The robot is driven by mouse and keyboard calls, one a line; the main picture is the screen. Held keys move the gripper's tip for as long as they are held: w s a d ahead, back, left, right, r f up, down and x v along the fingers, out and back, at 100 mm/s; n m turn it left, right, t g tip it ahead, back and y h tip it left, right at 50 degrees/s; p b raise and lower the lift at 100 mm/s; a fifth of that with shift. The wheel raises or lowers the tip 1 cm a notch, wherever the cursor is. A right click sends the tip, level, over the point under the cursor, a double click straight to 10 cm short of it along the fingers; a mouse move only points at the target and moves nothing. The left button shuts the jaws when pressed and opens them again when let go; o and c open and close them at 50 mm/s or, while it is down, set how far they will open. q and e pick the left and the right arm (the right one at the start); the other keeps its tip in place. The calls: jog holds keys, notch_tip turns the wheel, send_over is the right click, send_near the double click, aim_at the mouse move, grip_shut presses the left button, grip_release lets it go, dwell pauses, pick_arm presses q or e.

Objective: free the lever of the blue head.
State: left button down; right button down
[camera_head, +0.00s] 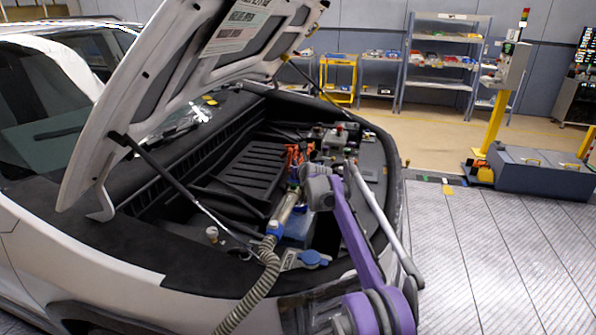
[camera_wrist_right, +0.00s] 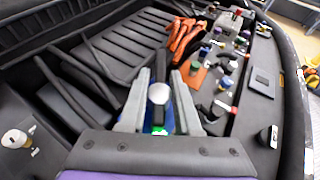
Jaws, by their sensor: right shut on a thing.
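The blue head (camera_head: 292,192) sits at the top of a metal tube in the open front bay, in the head view. A grey ribbed hose (camera_head: 265,275) runs up to the tube, with a blue collar at the joint. My right gripper (camera_head: 303,178) is shut on the head. In the right wrist view its two grey fingers (camera_wrist_right: 159,100) stand either side of a pale round-ended piece (camera_wrist_right: 159,93), with blue and a small green patch below. I cannot make out the lever clearly; the fingers and wrist hide much of the head. My left gripper is out of view.
A blue cap (camera_head: 312,258) tops a reservoir at the bay's front. Orange parts (camera_head: 298,153) and small capped fittings (camera_wrist_right: 220,82) lie beyond the gripper. The raised hood (camera_head: 150,90), its strut (camera_head: 175,185) and a pale rod (camera_head: 385,220) bound the space.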

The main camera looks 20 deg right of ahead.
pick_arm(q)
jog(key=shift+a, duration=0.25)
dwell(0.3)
pick_arm(e)
jog(key=c, duration=0.6)
grip_release()
jog(key=shift+s+a+r, duration=0.1)
jog(key=shift+s+r, duration=0.05)
jog(key=shift+s, duration=0.35)
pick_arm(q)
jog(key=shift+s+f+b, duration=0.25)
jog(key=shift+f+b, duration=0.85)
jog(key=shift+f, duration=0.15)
pick_arm(e)
jog(key=v, duration=0.9)
jog(key=shift+s+r, duration=0.2)
jog(key=shift+s, duration=0.15)
jog(key=shift+a, duration=0.1)
